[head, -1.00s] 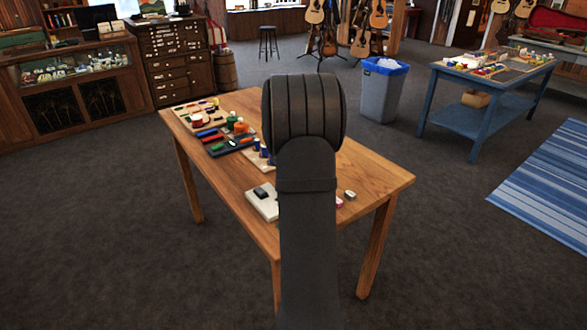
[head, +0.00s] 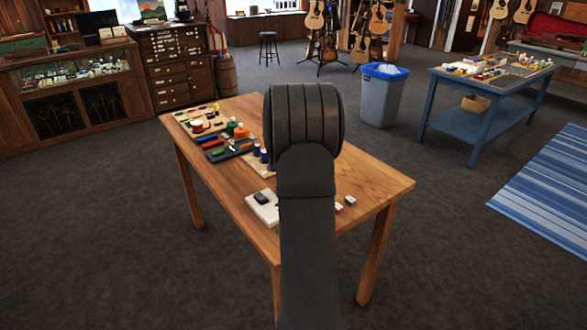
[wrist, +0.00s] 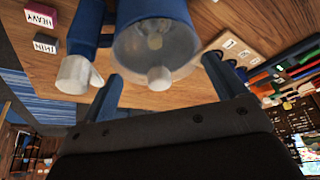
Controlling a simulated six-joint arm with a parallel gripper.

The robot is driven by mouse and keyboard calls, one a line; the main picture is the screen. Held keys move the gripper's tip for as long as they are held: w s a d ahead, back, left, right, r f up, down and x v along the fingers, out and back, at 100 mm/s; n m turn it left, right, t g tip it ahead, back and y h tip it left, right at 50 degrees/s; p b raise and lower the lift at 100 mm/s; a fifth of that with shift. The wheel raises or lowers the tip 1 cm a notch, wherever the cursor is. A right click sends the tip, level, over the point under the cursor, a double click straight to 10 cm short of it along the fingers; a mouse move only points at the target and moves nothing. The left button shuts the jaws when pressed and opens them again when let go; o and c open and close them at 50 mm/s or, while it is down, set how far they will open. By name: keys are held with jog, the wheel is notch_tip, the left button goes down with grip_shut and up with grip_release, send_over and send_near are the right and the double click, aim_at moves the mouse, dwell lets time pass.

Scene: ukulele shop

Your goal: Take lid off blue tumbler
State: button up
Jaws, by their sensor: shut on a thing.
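In the wrist view, my gripper (wrist: 160,82) has one finger on each side of a translucent round lid (wrist: 130,48) with a pale knob, and is shut on it. The blue tumbler (wrist: 150,7) shows just behind the lid. I cannot tell whether the lid still rests on its rim. A blue part with a pale, rounded end (wrist: 78,75) stands to the left, close to the tumbler. In the head view my arm hides the gripper, lid and tumbler.
The wooden table (head: 375,185) holds a pale block with a dark top (head: 263,207) and trays of coloured items (head: 228,147) at the far left. In the wrist view, blocks marked HEAVY (wrist: 40,16) and THIN (wrist: 46,43) lie at the left.

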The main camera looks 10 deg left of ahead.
notch_tip(320, 180, up, 3)
jog(key=shift+f, duration=0.1)
jog(key=s+d+r, duration=0.4)
jog(key=d+r, duration=0.3)
jog(key=d, duration=0.3)
jog(key=shift+n+y, duration=0.3)
jog(key=shift+n, duration=0.6)
jog(key=w+a+f, duration=0.1)
jog(key=a, duration=0.2)
jog(key=w+a+f, duration=0.1)
jog(key=a, duration=0.2)
jog(key=w+a+f, duration=0.1)
jog(key=w+a, duration=0.1)
jog(key=a, duration=0.1)
jog(key=shift+a+f, duration=0.25)
jog(key=shift+a, duration=0.1)
jog(key=w+a+f+n+y, duration=0.1)
jog(key=a+f, duration=0.2)
jog(key=a, duration=0.5)
jog(key=w+a+f+n, duration=0.1)
jog(key=a+f, duration=0.2)
jog(key=a, duration=0.5)
send_over(249, 186)
jog(key=s, duration=0.1)
jog(key=shift+n, duration=0.4)
notch_tip(249, 186, down, 5)
jog(key=shift+s+d+r, duration=0.1)
jog(key=shift+s+d, duration=0.05)
jog(key=shift+f, duration=2.75)
jog(key=shift+f, duration=0.1)
